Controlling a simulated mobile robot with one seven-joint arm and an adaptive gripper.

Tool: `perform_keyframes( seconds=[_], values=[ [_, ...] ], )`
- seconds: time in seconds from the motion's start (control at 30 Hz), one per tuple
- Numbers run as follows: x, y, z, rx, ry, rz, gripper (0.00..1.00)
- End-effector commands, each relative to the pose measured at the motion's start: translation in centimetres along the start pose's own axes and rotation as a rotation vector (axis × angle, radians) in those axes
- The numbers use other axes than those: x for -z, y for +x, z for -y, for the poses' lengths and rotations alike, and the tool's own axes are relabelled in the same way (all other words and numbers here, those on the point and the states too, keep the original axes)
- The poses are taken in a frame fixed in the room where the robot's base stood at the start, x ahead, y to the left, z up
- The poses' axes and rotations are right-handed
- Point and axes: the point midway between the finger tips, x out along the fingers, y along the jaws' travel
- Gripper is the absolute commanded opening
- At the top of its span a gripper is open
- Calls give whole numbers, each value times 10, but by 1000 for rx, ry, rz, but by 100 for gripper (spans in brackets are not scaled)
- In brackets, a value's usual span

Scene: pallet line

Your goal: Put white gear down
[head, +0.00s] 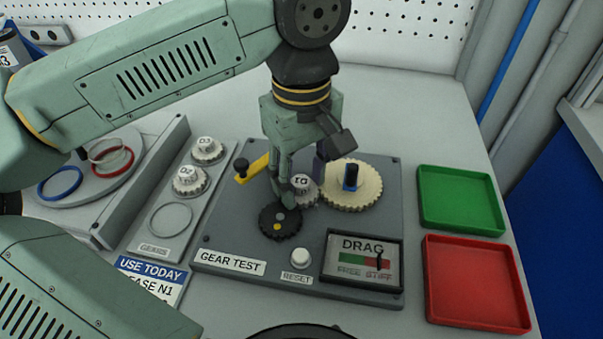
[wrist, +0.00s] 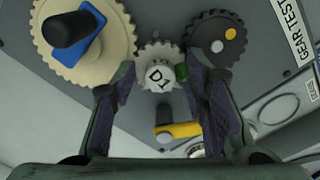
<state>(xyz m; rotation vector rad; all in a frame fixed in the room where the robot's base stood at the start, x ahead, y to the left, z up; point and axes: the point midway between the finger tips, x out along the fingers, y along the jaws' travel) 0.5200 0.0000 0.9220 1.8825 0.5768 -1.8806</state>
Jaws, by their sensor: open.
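The white gear (head: 304,187), marked D1 in the wrist view (wrist: 158,76), sits on the gear test board (head: 222,228). It lies between the small black gear (head: 280,222) and the large cream gear (head: 352,186), apparently meshing with both. My gripper (wrist: 160,84) is open, with one finger on either side of the white gear's hub. Whether the fingers touch it I cannot tell. In the head view my gripper (head: 300,182) partly hides the white gear.
A gear rack (head: 152,247) at left holds white gears D3 (head: 207,150) and D2 (head: 190,180), plus an empty ring spot. A yellow lever (head: 253,168) is close behind the gripper. The drag gauge (head: 362,258) is in front. Green (head: 461,200) and red (head: 477,285) trays are empty.

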Motion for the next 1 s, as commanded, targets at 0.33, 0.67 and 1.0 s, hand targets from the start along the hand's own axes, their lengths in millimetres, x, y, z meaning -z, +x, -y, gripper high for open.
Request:
perform_keyframes(
  seconds=[0.33,0.67,1.0],
  values=[
    [0,-42,-1,-3,0,-1,42],
    [0,-108,-1,-2,-1,0,42],
    [0,-125,0,0,1,1,42]
  ],
)
